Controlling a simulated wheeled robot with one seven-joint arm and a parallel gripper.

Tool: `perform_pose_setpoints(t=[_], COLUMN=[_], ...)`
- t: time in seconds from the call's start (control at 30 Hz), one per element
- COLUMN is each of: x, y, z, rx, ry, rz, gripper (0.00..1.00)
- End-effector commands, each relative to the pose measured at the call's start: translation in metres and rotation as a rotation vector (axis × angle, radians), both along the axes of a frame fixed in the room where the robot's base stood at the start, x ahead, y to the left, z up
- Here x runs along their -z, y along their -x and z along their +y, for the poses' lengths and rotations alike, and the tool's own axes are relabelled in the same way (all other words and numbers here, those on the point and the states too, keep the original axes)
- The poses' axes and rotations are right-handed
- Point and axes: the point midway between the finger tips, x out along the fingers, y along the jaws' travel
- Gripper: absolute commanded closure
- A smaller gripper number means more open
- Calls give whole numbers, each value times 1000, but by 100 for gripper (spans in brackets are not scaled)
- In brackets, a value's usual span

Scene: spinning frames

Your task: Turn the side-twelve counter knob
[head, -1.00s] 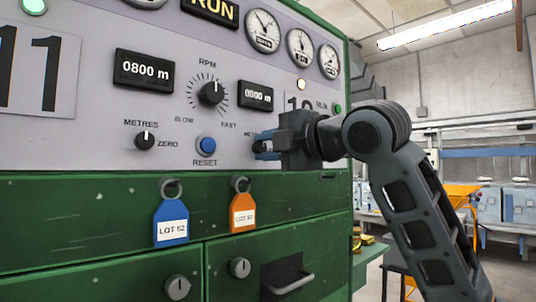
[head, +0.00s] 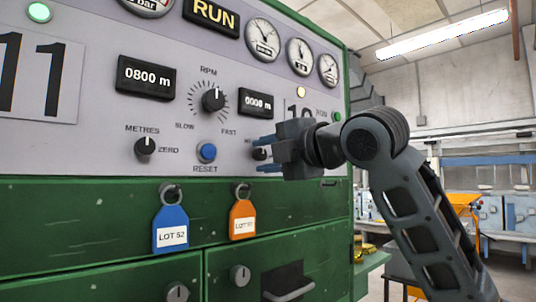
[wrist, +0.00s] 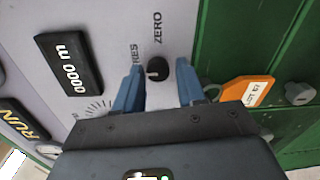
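The side-twelve counter knob (head: 258,153) is a small black knob on the grey panel, below the right counter display (head: 256,103). In the wrist view the knob (wrist: 157,69) sits between my two blue fingers, with the word ZERO (wrist: 157,27) beyond it. The display (wrist: 69,64) there reads 0000 m. My gripper (head: 268,154) is open at the panel, one finger above the knob and one below. In the wrist view my gripper (wrist: 157,88) shows a gap on both sides of the knob. The exact direction of the knob's pointer is hard to tell.
The similar left METRES knob (head: 145,147) sits under a display (head: 146,77) reading 0800 m. An RPM knob (head: 213,100) and a blue RESET button (head: 206,152) lie between. Blue (head: 171,226) and orange (head: 242,219) tags hang below on the green cabinet.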

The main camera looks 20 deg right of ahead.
Motion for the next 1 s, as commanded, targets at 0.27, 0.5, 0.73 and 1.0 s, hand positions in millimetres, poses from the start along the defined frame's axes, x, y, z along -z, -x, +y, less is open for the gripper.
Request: perform_pose_setpoints(t=[0.27,0.5,0.73,1.0], x=[-1,-2,-3,-4], y=[0,11,47,73], z=[-1,-5,-16,-24], rx=[1,1,2,1], ry=[-1,-3,-1,-1], rz=[-3,-6,-6,-3], gripper=[47,47,47,47])
